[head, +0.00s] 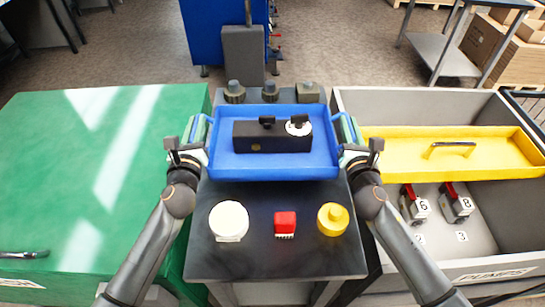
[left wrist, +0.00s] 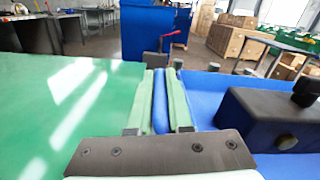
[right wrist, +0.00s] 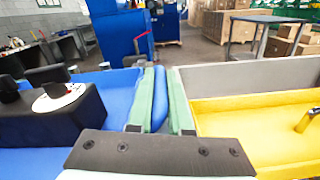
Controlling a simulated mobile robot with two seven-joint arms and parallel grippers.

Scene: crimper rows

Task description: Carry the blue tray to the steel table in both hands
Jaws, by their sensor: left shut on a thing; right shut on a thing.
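The blue tray (head: 225,168) is level above or on the dark bench in front of me; I cannot tell whether it touches. It holds a black box (head: 272,145) with a black knob and a white disc on top. My left gripper (head: 198,133) is shut on the tray's left handle (left wrist: 161,103), between green fingers. My right gripper (head: 350,133) is shut on its right handle (right wrist: 160,100). A grey metal table (head: 440,50) with a lower shelf, perhaps the steel table, stands at the back right; its top is partly cut off in the head view.
The dark bench (head: 205,250) bears a white round thing (head: 229,220), a red block (head: 285,223), a yellow knob (head: 333,218) and dark knobs behind the tray. A green table (head: 60,180) adjoins left; a grey bin with a yellow tray (head: 400,145) stands right. Open floor (head: 350,50) lies beyond.

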